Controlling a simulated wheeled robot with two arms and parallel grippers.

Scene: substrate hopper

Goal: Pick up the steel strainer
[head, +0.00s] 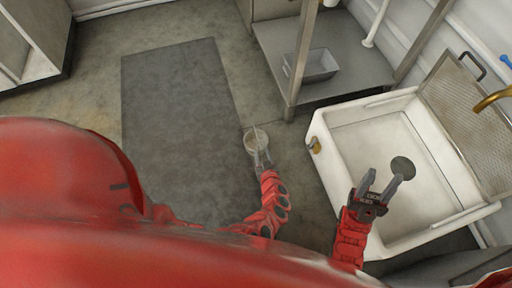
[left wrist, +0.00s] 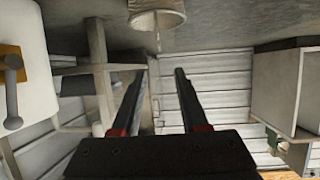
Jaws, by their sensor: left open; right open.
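A small round, pale bowl-like thing that looks like the steel strainer (head: 252,147) is near the right edge of the dark floor mat in the head view. A thin handle or rod shows at it. In the left wrist view the strainer (left wrist: 157,20) is at the top edge, partly cut off, beyond the fingertips. My left gripper (head: 263,159) is open, its fingers close to the strainer's near side; the head view does not settle whether they touch. It also shows in the left wrist view (left wrist: 157,75), with nothing between its fingers.
A white sink (head: 322,128) stands at the right, with a dark round disc (head: 403,167) in it and a perforated panel (head: 462,115) behind. A steel shelf (head: 350,75) holds a metal tray (head: 318,66). The dark mat (head: 175,100) is clear on the left.

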